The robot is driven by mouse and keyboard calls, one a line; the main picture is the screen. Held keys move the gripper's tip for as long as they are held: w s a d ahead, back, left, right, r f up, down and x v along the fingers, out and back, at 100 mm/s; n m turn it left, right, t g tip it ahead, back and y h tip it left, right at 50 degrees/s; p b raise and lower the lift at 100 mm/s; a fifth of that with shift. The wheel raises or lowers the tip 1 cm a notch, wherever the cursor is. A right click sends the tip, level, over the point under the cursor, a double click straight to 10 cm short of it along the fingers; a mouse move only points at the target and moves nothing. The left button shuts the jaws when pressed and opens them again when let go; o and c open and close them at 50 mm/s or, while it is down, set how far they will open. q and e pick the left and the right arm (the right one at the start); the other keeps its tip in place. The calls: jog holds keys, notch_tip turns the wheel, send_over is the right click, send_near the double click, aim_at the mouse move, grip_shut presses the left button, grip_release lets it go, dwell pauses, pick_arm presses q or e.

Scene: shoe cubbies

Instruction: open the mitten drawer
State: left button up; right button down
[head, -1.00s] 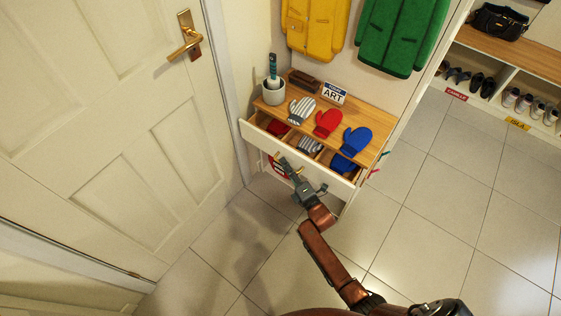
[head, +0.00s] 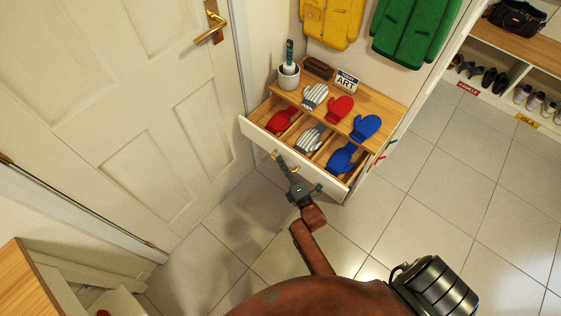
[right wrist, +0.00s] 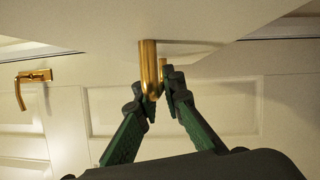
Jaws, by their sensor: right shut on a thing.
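The mitten drawer (head: 325,184) is pulled well out of the small wooden-topped cabinet (head: 385,103), and its inside shows from above. In it lie a red mitten (head: 281,121), a grey-and-white striped mitten (head: 310,139) and a blue mitten (head: 341,158), in separate compartments. My right gripper (head: 282,161) is at the drawer front, shut on the brass handle (right wrist: 150,69). My left gripper is not in view.
On the cabinet top lie a striped mitten (head: 314,96), a red mitten (head: 339,108) and a blue mitten (head: 365,128). A pot with a brush (head: 289,76), a brown brush (head: 318,68) and an ART sign (head: 346,81) stand behind. A white door (head: 110,120) is left; tiled floor is clear right.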

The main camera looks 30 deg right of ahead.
jog(key=shift+a, duration=0.1)
jog(key=c, duration=2)
grip_release()
jog(key=shift+c, duration=0.2)
